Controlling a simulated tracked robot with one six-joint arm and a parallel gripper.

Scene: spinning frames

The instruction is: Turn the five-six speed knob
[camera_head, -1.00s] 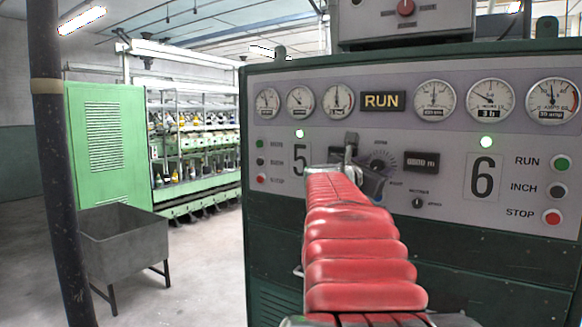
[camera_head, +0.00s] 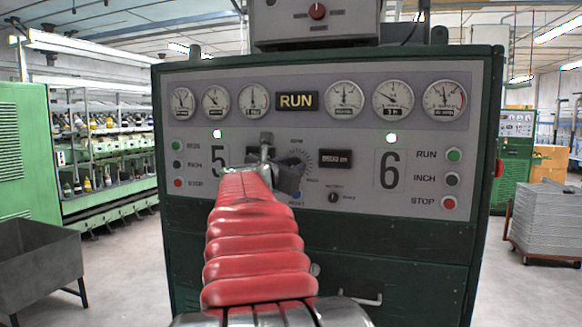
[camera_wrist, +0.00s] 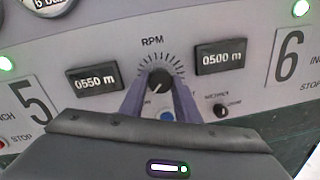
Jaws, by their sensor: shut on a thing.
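The speed knob (camera_wrist: 160,82) is a dark round knob with a white pointer line, inside a dial scale marked RPM, between the large 5 and 6 labels on the panel. In the wrist view my gripper (camera_wrist: 160,88) has a finger on each side of the knob and is shut on it. The pointer leans to the lower left. In the head view my red-sleeved arm reaches to the panel, and my gripper (camera_head: 272,160) hides the knob; part of the dial scale (camera_head: 298,160) shows to its right.
The green control cabinet (camera_head: 320,255) stands ahead, with gauges above and RUN, INCH and STOP buttons (camera_head: 453,178) at right. A small knob (camera_wrist: 221,108) sits right of my gripper. A grey bin (camera_head: 38,262) stands at left, a stacked pallet (camera_head: 548,222) at right. Floor beside the cabinet is clear.

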